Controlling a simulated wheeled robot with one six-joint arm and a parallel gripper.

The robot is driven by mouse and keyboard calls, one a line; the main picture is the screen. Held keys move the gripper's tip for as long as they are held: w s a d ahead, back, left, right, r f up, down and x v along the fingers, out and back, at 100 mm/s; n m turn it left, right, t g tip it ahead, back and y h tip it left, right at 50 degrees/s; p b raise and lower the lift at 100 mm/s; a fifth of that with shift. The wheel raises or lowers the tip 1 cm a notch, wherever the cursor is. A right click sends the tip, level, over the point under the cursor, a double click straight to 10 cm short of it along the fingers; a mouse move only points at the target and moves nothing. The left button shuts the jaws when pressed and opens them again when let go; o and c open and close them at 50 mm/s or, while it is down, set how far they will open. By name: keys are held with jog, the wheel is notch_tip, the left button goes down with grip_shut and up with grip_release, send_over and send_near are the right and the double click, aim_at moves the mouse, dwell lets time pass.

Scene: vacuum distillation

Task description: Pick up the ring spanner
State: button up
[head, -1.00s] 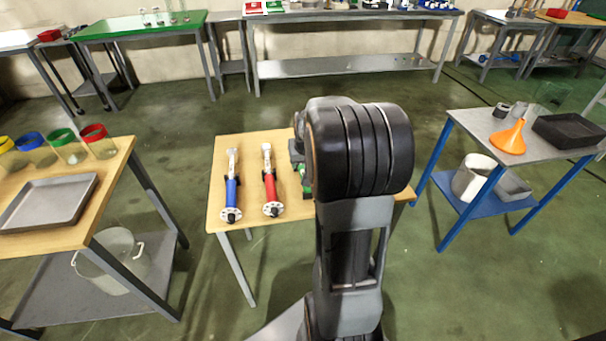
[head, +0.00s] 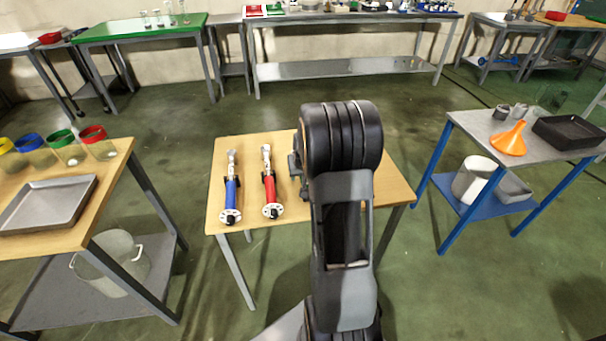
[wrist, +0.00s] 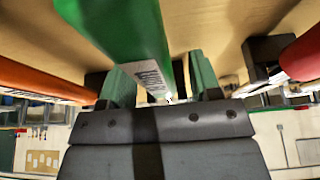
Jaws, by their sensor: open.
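Several coloured-handled tools are at the small wooden table; I cannot tell which one is the ring spanner. In the head view a blue-handled tool (head: 231,194) and a red-handled tool (head: 270,190) lie side by side with metal upper ends. In the wrist view a thick green handle (wrist: 120,35) with a pale label runs down towards the space between my fingers. My gripper (wrist: 162,88) is open around or just beside its lower end; contact is unclear. A red handle (wrist: 303,62) is on the right and an orange one (wrist: 40,80) on the left. My arm hides the gripper in the head view.
The wooden table (head: 395,190) has bare room on its right. A left bench holds a metal tray (head: 48,203) and coloured-rim jars. A blue-legged table on the right holds an orange funnel (head: 508,138) and a black tray (head: 570,132). Green floor lies between the tables.

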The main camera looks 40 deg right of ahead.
grip_shut()
dwell(0.4)
jog(key=shift+r, duration=0.2)
jog(key=shift+r, duration=0.3)
notch_tip(320, 180, up, 2)
jog(key=shift+r, duration=0.1)
jog(key=s+r, duration=0.1)
jog(key=s+a+r, duration=0.1)
jog(key=r, duration=0.1)
jog(key=s+r, duration=0.1)
jog(key=r, duration=0.1)
jog(key=shift+s+a+p, duration=0.3)
jog(key=shift+a+p, duration=0.1)
jog(key=s+a+r, duration=0.4)
jog(key=s+r, duration=0.1)
jog(key=s, duration=0.4)
jog(key=shift+a, duration=0.15)
